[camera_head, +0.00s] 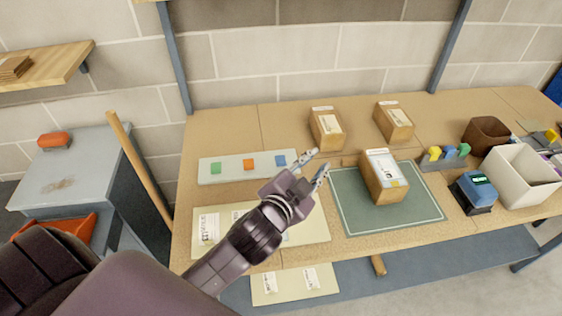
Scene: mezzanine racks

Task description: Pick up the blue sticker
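My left gripper (316,165) reaches in from the lower left, just right of the blue sticker. Its two fingers are spread apart with nothing between them. In this view they stand beside the sticker; I cannot tell their height above the table. My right gripper is not in view.
A cardboard box (378,186) with a label stands on the green mat (345,207). Two more boxes (326,137) (402,130) stand behind. A label sheet (313,229) lies under my forearm. A blue device (470,196) and white bin (515,186) stand at right.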

